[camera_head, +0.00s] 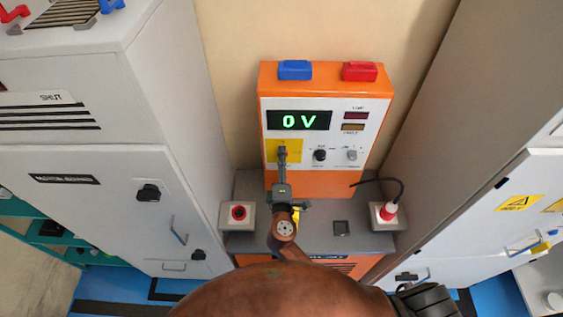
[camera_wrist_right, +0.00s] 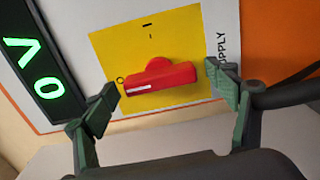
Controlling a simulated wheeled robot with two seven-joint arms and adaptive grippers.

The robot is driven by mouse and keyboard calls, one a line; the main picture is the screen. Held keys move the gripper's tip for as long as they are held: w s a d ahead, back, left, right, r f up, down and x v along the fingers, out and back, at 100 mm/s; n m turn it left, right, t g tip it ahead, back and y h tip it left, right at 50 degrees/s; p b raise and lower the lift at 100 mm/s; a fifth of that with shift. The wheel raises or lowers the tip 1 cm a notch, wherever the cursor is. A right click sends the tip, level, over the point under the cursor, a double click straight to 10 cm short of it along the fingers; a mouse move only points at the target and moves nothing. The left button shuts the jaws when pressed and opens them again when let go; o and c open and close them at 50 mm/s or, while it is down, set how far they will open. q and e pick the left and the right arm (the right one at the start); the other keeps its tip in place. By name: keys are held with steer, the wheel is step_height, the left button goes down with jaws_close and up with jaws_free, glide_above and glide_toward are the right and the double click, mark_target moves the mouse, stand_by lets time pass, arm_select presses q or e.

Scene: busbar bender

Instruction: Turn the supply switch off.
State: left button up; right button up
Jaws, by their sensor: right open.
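The supply switch is a red handle (camera_wrist_right: 160,79) on a yellow plate (camera_wrist_right: 185,35), which also shows in the head view (camera_head: 296,156). In the right wrist view the handle's white-marked end points towards the "O" mark, and the "I" mark is off to the side. My right gripper (camera_wrist_right: 160,95) is open, its fingers on either side of the handle with visible gaps, and it holds nothing. In the head view the right gripper (camera_head: 282,152) covers the handle. The orange supply cabinet's display (camera_head: 299,121) reads 0 V. My left gripper is not in view.
Red push buttons on grey boxes stand at the left (camera_head: 238,213) and right (camera_head: 388,212) of the grey ledge. A black knob (camera_head: 320,155) and a grey knob (camera_head: 351,155) sit right of the switch. A dark cable runs to the right box. Tall grey cabinets flank both sides.

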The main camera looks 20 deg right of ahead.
steer(key=v, duration=1.2)
stand_by(0.4)
